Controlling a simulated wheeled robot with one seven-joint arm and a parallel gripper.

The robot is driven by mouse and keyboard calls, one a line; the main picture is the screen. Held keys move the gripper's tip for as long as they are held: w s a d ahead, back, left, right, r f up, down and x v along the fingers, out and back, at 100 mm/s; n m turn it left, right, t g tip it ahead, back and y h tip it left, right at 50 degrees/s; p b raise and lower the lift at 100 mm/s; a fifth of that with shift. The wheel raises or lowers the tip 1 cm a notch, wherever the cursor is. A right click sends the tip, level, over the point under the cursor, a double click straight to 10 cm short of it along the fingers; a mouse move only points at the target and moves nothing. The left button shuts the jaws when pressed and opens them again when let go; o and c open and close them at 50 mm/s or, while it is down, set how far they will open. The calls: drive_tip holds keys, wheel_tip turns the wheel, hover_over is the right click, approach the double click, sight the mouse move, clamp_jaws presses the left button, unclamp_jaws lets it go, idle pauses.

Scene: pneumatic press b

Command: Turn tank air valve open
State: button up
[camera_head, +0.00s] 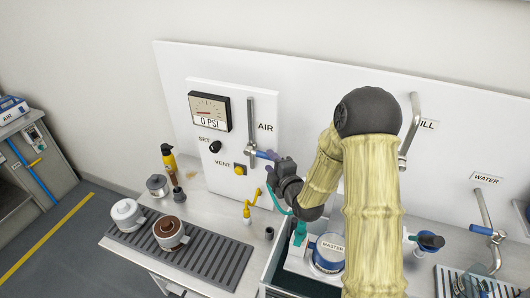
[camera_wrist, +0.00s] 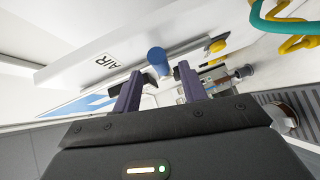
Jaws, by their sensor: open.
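The tank air valve's blue handle (camera_head: 264,154) sticks out at the foot of a vertical grey pipe (camera_head: 250,120) beside the AIR label (camera_head: 265,128) on the white panel. In the wrist view the rounded blue handle (camera_wrist: 157,58) shows between and just beyond my fingertips. My gripper (camera_head: 271,169) is open, close to the handle in the head view. In the wrist view the two dark purple fingers of my gripper (camera_wrist: 161,77) stand apart, one on each side of the handle. Whether either finger touches it, I cannot tell. The gauge (camera_head: 209,111) reads 0 PSI.
A black SET knob (camera_head: 215,146) and a yellow VENT button (camera_head: 240,169) sit left of the valve. A yellow hooked part (camera_head: 247,208) stands below. Cups rest on a drip grate (camera_head: 190,250). A blue-lidded MASTER container (camera_head: 329,252) is at lower right.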

sight(267, 158)
drive_tip(key=p+x, duration=0.1)
drive_tip(key=x, duration=0.4)
drive_tip(key=shift+w, duration=0.1)
clamp_jaws()
